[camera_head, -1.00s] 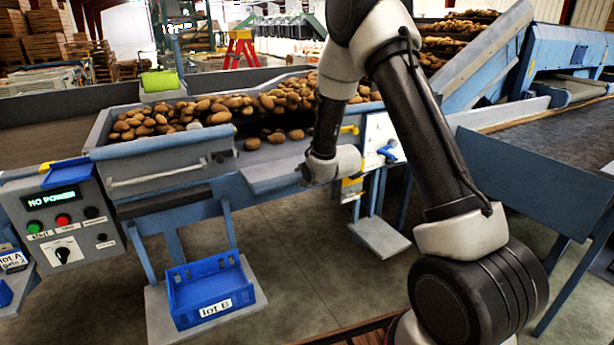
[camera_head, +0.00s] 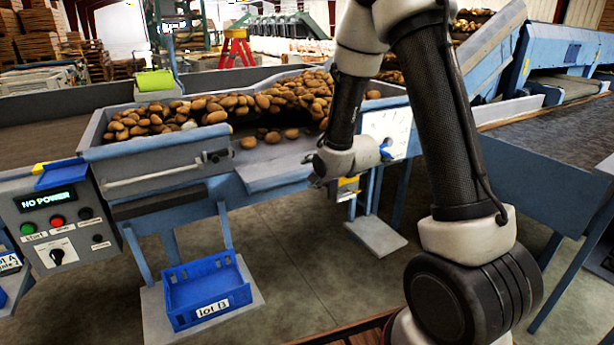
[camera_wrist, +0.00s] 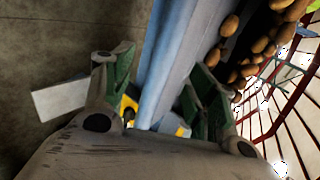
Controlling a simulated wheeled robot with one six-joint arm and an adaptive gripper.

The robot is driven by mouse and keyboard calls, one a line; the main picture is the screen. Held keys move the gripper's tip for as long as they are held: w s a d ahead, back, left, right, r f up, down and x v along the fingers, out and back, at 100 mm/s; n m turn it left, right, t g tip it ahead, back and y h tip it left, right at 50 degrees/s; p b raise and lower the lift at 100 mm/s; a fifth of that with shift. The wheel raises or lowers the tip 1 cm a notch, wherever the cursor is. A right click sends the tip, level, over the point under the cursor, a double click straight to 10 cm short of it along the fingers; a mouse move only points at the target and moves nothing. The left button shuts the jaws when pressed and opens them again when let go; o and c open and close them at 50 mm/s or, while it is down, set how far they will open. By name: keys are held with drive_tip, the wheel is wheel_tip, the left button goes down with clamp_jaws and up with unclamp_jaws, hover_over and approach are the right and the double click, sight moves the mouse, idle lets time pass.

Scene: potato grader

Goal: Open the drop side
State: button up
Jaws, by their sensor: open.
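The potato grader's near side has a raised blue-grey panel (camera_head: 155,158) with a long pale bar across its front, left of the middle in the head view. To its right, a flat grey ledge (camera_head: 275,175) juts out below the potatoes (camera_head: 250,105). I cannot tell for certain which part is the drop side. My arm reaches to the grader's right end, and my gripper's fingers are hidden in the head view. In the wrist view my gripper (camera_wrist: 160,72) has its fingers apart, with a long blue edge (camera_wrist: 172,50) of the machine showing between them. I see no contact.
A control box (camera_head: 58,220) reading NO POWER stands at left. A white panel with a blue lever (camera_head: 385,148) is right of my wrist. A conveyor (camera_head: 540,160) stands at right.

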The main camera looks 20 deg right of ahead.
drive_tip(key=v, duration=0.2)
drive_tip(key=shift+s+d+r, duration=0.1)
drive_tip(key=shift+s+r, duration=0.1)
drive_tip(key=shift+s, duration=0.15)
drive_tip(key=s+d+f+n+g+h, duration=0.25)
drive_tip(key=s+f+n+g, duration=0.3)
drive_tip(key=s+n, duration=0.5)
drive_tip(key=s+d+r+n, duration=0.2)
drive_tip(key=s+r, duration=0.9)
drive_tip(key=s+d+r+n, duration=0.3)
drive_tip(key=s+r, duration=0.9)
drive_tip(key=shift+s+g, duration=0.2)
drive_tip(key=shift+g, duration=0.15)
